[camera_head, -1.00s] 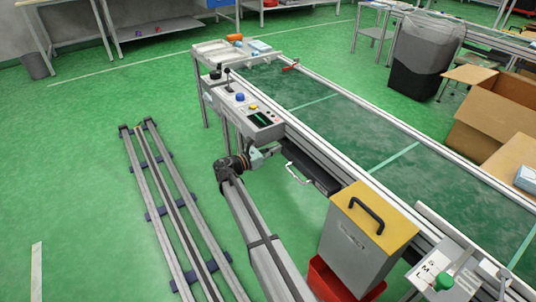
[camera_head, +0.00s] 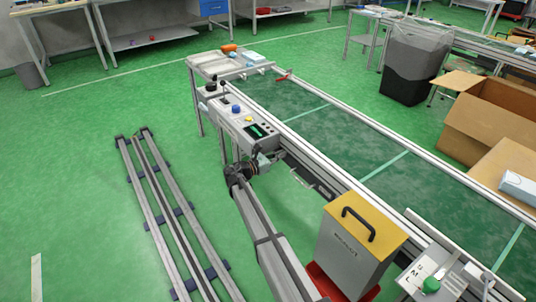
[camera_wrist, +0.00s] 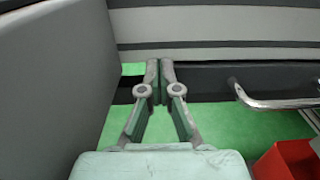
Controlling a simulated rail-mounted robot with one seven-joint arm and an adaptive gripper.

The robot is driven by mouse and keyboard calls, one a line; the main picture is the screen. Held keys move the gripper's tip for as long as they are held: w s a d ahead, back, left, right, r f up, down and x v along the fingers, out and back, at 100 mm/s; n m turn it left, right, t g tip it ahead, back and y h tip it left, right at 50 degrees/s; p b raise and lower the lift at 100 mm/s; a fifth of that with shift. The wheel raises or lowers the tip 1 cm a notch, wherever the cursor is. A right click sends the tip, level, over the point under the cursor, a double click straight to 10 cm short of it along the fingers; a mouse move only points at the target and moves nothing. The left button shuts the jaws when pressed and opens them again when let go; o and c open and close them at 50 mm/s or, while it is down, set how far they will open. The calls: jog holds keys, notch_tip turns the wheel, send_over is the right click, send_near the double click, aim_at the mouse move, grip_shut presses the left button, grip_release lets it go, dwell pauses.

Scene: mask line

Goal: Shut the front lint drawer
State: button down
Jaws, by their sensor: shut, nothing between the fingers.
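The lint drawer is a dark, low front under the conveyor's near side, with a curved metal handle (camera_head: 308,184). In the wrist view, the dark drawer front (camera_wrist: 210,82) runs across behind my fingers. Its handle (camera_wrist: 275,102) sticks out to the right of them. My gripper (camera_head: 268,160) is at the conveyor's side, below the control box and left of the handle. In the wrist view my gripper (camera_wrist: 160,66) is shut and empty, with its fingertips at the dark front. I cannot tell whether they touch it. Little of the drawer's depth shows in the head view.
A grey control box (camera_head: 245,120) sits above my gripper on the conveyor's side. A grey bin with a yellow lid (camera_head: 375,228) stands right of the drawer, in a red tray (camera_head: 325,280). It also shows red in the wrist view (camera_wrist: 285,160).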

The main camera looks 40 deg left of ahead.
jog(key=shift+w, duration=0.25)
jog(key=shift+s, duration=0.1)
jog(key=p+v, duration=0.3)
jog(key=v, duration=1.1)
